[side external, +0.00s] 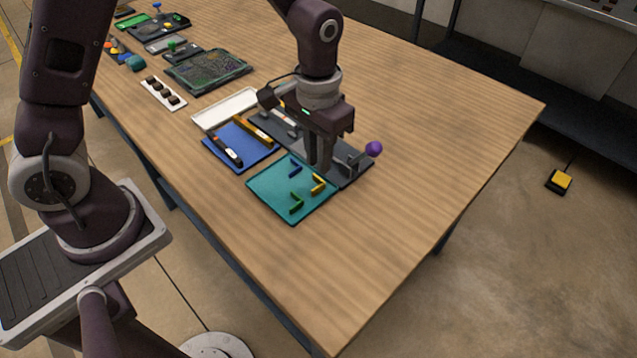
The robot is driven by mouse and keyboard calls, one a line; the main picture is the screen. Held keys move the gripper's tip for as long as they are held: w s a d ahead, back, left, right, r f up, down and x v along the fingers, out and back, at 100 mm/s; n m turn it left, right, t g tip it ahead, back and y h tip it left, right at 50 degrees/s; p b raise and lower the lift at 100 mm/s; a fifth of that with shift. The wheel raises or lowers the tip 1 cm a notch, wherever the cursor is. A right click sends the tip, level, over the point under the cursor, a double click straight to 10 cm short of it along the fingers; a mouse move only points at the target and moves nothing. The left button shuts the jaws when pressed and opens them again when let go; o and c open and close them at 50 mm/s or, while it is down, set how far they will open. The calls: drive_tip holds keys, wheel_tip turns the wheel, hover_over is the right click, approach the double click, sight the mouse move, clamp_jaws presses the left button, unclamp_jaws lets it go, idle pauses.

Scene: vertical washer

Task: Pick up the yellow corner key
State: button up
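The yellow corner key (318,184) is a small L-shaped piece lying on the teal tray (262,188), towards the tray's right side. A blue corner key (295,169) lies at the back of the same tray and a green corner key (297,205) near its front. My gripper (319,170) points down just behind the yellow key, at the tray's back right edge. Its fingers look close together, but I cannot tell whether a gap is between them or whether they touch anything.
A dark grey fixture plate (352,177) with a purple ball knob (374,149) stands behind the teal tray. A blue tray (230,154) holding long pieces and a white tray (225,108) lie to the left. The table's front and right are clear.

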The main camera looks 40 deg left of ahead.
sight(317, 187)
wheel_tip(317, 187, down, 7)
drive_tip(key=shift+s+a+f, duration=0.1)
drive_tip(key=shift+f, duration=0.05)
clamp_jaws()
